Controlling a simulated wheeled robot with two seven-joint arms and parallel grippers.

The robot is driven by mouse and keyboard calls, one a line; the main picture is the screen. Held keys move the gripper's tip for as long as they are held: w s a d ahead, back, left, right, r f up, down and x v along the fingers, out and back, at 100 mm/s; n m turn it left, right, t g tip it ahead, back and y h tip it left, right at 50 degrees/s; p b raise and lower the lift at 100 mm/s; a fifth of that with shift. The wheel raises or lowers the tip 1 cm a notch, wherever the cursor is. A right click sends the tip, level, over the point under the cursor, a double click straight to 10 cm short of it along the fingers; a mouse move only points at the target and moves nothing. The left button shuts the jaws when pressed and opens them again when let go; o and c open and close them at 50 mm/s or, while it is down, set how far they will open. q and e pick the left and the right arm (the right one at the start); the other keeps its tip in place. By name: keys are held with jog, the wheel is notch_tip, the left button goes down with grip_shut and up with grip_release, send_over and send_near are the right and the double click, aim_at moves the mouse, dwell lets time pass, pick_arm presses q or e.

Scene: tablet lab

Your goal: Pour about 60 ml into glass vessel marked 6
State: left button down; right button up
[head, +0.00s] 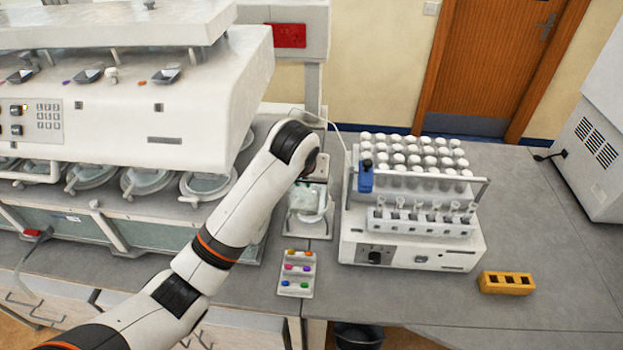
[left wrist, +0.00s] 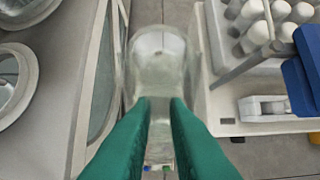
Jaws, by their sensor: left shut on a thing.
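My left gripper (left wrist: 158,101) has green fingers shut on a clear glass container (left wrist: 158,45), seen in the left wrist view. In the head view my left arm reaches in from the lower left, and the clear glass (head: 309,199) shows below its wrist, between the two machines. Any liquid level in it is too unclear to tell. Several round glass vessels (head: 207,186) sit in a row in the bath (head: 155,235) under the white machine at left. I cannot read their marks, so I cannot tell which is 6. My right gripper is not in view.
The white machine head (head: 130,95) overhangs the vessels closely. Right of my gripper stands a sampler (head: 412,252) with capped tubes (head: 410,155) and a blue part (head: 366,178). A tray of coloured pieces (head: 297,273) and a yellow block (head: 506,283) lie in front.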

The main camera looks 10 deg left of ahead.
pick_arm(q)
jog(key=shift+a, duration=0.1)
jog(key=shift+r, duration=0.1)
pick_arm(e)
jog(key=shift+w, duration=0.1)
